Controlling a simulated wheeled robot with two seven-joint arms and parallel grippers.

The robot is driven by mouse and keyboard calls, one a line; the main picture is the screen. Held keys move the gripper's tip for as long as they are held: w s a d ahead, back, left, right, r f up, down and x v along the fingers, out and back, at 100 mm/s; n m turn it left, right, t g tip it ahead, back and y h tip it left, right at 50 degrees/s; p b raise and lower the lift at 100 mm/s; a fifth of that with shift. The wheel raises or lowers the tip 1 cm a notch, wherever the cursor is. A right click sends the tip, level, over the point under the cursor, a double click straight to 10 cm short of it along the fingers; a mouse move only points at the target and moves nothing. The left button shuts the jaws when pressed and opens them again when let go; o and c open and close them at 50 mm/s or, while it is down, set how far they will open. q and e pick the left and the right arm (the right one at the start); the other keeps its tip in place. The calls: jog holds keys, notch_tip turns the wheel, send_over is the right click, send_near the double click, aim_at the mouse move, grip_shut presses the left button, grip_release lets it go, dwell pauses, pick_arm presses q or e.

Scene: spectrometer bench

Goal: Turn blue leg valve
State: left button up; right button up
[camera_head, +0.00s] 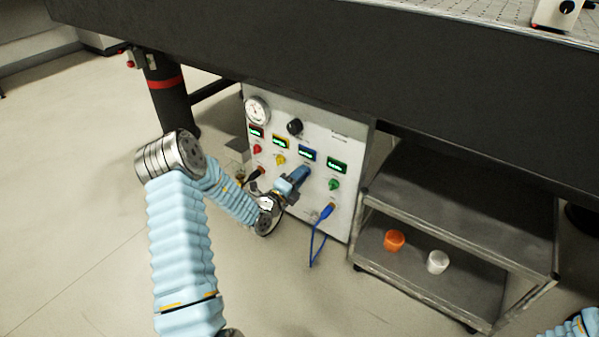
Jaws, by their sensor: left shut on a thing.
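The white control panel (325,217) stands under the dark bench. It carries a red valve (257,149), a yellow valve (280,160) and a green valve (333,184) in a row, each below a display. My left gripper (301,175) reaches the panel from the lower left, below the blue-framed display (307,153). It is shut at the blue leg valve's place between the yellow and green valves. The gripper hides the blue valve, so its angle cannot be seen. Only a bit of my right arm shows at the lower right corner; its gripper is out of view.
A round gauge (256,111) and a black knob (295,126) sit higher on the panel. A blue cable (314,243) hangs from a plug below. A grey cart (440,205) with an orange cup (394,240) and a white cup (437,262) stands right. Floor is clear at left.

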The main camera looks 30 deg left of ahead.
pick_arm(q)
jog(key=shift+n+p, duration=0.3)
jog(key=shift+n, duration=0.3)
jog(key=o, duration=1.1)
jog(key=shift+c, duration=0.2)
jog(key=s+a+p, duration=0.1)
jog(key=s, duration=1.2)
jog(key=shift+s, duration=0.4)
